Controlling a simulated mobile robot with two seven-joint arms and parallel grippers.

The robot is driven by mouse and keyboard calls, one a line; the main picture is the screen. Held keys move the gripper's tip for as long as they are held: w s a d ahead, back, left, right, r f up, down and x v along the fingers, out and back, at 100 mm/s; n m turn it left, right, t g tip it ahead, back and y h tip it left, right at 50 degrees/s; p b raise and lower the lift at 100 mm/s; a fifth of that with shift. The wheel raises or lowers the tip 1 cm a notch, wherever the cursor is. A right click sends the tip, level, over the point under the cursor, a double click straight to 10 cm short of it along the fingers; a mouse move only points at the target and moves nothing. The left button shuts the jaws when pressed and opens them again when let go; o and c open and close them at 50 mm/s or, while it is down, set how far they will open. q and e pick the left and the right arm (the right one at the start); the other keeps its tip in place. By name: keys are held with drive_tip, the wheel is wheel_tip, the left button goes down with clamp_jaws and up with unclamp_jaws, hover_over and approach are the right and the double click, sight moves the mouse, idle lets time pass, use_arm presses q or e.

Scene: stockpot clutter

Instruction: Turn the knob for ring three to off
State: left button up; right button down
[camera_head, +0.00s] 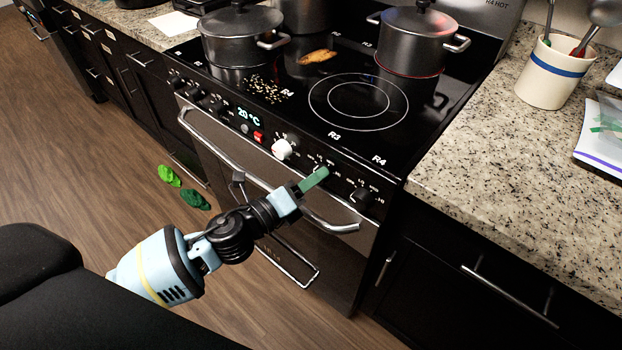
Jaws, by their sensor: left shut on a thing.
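The stove's front panel (240,128) carries a row of knobs: several dark ones at left, a white knob (282,150) in the middle, and a black knob (362,196) at the right end. My left gripper (318,176), with green fingers, reaches up to the panel between the white knob and the right-end knob. It is shut on a knob there, which its fingers mostly hide. I cannot read that knob's setting. The empty front ring (358,102) has R3 and R4 printed in front of it. My right gripper is not in view.
A lidded pot (415,45) stands on a red-glowing ring at back right; another pot (243,38) stands at left. Food crumbs (264,89) and a brown piece (317,56) lie on the cooktop. The oven handle (250,180) runs below the panel. Green mitts (169,175) lie on the floor.

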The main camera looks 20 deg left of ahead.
use_arm(q)
drive_tip(key=shift+f+n+t+p, duration=0.1)
drive_tip(key=shift+n+t+p, duration=0.35)
drive_tip(key=shift+n, duration=4.05)
drive_tip(key=o, duration=1)
drive_tip(key=shift+s, duration=0.1)
